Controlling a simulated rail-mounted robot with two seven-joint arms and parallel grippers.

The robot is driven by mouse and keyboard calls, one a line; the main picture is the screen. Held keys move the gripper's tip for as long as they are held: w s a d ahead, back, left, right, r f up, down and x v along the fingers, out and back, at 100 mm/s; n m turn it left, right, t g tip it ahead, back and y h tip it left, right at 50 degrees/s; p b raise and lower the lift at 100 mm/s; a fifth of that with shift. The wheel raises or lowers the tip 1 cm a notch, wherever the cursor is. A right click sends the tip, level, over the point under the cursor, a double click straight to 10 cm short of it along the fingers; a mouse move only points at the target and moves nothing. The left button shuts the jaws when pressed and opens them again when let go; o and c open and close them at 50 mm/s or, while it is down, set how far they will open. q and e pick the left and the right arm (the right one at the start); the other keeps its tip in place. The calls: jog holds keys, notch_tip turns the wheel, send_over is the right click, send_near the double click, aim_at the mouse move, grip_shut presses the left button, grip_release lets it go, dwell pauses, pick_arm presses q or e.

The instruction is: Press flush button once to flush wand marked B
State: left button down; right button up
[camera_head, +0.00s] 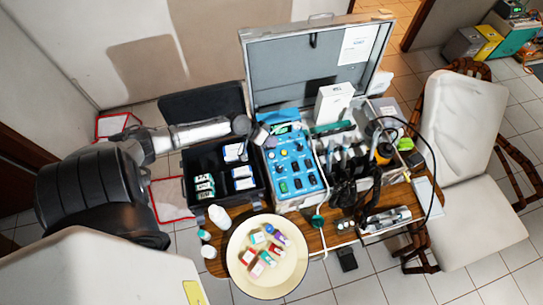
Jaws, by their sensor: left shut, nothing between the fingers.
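A dental unit with a blue control panel (291,166) sits on the wooden table in the middle of the view. Its face carries several dark and light buttons and knobs, too small to read, so I cannot tell which is the flush button. Several dark wands or handpieces (345,165) and hoses stand to the right of the panel; no B mark is legible. My left gripper (262,137) reaches in from the left and is shut and empty, over the panel's upper left corner. I cannot tell whether it touches the panel. My right gripper is not in view.
A black divided tray (203,203) with small boxes lies left of the panel. A round cream plate (257,284) with small coloured packets is in front. The open case lid (274,72) stands behind. White bottles (219,217) and a white chair (463,110) are nearby.

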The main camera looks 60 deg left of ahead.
pick_arm(q)
jog(key=b, duration=0.5)
send_over(271, 154)
jog(key=f, duration=0.6)
jog(key=shift+d+f, duration=0.2)
jog(key=shift+f, duration=0.05)
jog(key=shift+f+b, duration=0.4)
jog(key=shift+b, duration=0.2)
dwell(0.7)
jog(key=shift+f, duration=0.2)
jog(key=shift+a+f+b, duration=0.1)
jog(key=shift+f+b, duration=0.15)
jog(key=shift+b, duration=0.2)
